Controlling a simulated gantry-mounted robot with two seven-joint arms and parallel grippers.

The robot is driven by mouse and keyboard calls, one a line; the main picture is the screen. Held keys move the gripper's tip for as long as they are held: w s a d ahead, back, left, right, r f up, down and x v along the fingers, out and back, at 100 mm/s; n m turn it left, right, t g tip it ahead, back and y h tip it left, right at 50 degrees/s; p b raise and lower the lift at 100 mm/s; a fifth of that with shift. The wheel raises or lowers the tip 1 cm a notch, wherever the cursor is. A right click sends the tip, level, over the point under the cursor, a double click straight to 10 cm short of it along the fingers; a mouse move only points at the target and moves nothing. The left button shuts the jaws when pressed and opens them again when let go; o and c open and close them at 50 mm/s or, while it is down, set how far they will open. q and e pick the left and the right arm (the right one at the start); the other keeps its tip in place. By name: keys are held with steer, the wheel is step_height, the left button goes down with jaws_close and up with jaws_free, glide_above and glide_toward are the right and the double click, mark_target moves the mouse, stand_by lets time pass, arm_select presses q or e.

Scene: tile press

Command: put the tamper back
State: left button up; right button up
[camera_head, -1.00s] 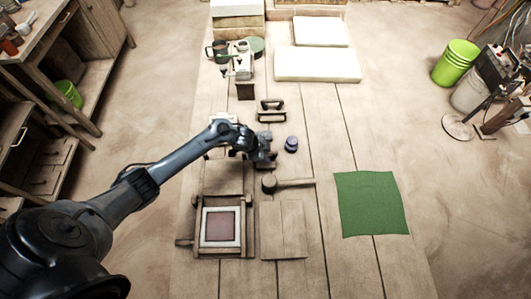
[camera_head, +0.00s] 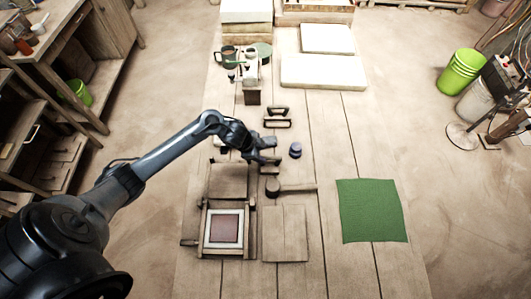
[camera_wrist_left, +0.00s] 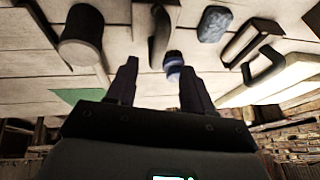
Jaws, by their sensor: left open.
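A small dark-blue round piece (camera_head: 295,150), which may be the tamper, stands upright on the wooden table. My left gripper (camera_head: 272,152) is open just left of it in the head view, apart from it. In the left wrist view the open fingers (camera_wrist_left: 157,72) hold nothing, and the blue piece (camera_wrist_left: 173,66) shows beyond them. The press frame (camera_head: 223,229), with a reddish tile area inside a white border, lies nearer at the left. A small wooden piece partly shows below my gripper. My right gripper is not in view.
A mallet (camera_head: 280,189) lies below the gripper, beside a flat board (camera_head: 285,234). A handled tool (camera_head: 277,118) lies beyond. A green cloth (camera_head: 371,210) is at right; pale slabs (camera_head: 322,72) are at the back. The table's right middle is clear.

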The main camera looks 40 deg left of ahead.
arm_select(q)
steer(key=s+d+r+n+t+y, duration=0.1)
steer(key=s+d+r+n+t, duration=0.2)
steer(key=s+d, duration=0.75)
steer(key=s+d+r+n+g, duration=0.1)
steer(key=s+r+n+g, duration=0.1)
steer(key=s, duration=0.4)
steer(key=s+d+r+n+g, duration=0.1)
steer(key=s+r+n+g, duration=0.1)
steer(key=s+r, duration=0.2)
steer(key=shift+s+d+r+n+y, duration=0.2)
steer(key=shift+s+d+n+y, duration=0.2)
steer(key=shift+s, duration=0.45)
steer(key=shift+a, duration=0.1)
steer(key=shift+r+p, duration=0.1)
steer(key=shift+p, duration=0.25)
step_height(320, 180, up, 22)
steer(key=p, duration=2.2)
